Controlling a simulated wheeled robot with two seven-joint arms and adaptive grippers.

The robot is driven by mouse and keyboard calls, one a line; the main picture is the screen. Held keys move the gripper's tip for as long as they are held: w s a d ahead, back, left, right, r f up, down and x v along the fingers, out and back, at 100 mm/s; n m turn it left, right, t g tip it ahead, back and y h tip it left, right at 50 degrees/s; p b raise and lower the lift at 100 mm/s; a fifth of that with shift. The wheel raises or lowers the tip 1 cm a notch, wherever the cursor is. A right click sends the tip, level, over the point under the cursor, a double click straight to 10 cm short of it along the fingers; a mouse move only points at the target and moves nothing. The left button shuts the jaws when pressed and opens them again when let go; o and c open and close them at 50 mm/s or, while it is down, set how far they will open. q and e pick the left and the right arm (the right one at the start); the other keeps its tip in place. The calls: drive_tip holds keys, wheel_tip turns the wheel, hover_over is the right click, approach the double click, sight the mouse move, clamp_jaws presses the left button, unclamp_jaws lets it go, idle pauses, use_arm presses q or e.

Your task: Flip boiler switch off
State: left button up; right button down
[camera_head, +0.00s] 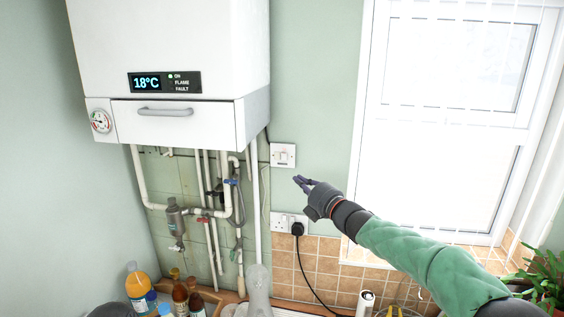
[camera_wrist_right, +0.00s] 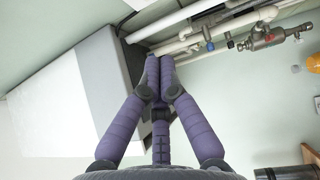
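The boiler switch (camera_head: 283,155) is a white wall plate on the green wall, right of the boiler (camera_head: 165,50). The boiler display reads 18°C, with a green light beside ON. My right gripper (camera_head: 299,181) is just below and right of the switch plate, apart from it in the picture. In the right wrist view the purple fingers of this gripper (camera_wrist_right: 158,78) come together at their tips, with nothing seen between them. I cannot make out the switch in that view. The rocker's position is too small to tell. My left gripper is not in view.
White pipes with valves (camera_head: 205,217) run below the boiler. A double socket (camera_head: 289,222) with a black plug (camera_head: 297,229) is under the switch. Bottles (camera_head: 138,283) stand at the bottom left. A window (camera_head: 445,110) is at right. Wall around the switch is clear.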

sight(284, 157)
drive_tip(key=shift+s+d, duration=0.1)
drive_tip(key=shift+w+d+p+x, duration=0.25)
drive_tip(key=shift+d+p+x, duration=0.15)
drive_tip(key=shift+p+x, duration=1.35)
drive_tip(key=shift+w+d+p+x, duration=0.3)
drive_tip(key=shift+p+x, duration=0.6)
drive_tip(key=shift+x, duration=1.65)
drive_tip(key=shift+w+d+p+x, duration=0.2)
drive_tip(key=shift+d+p+x, duration=0.25)
drive_tip(key=shift+p+x, duration=1.3)
drive_tip(key=shift+w+a+r+b, duration=0.1)
drive_tip(key=shift+w+a+b, duration=0.1)
drive_tip(key=shift+w+b, duration=0.2)
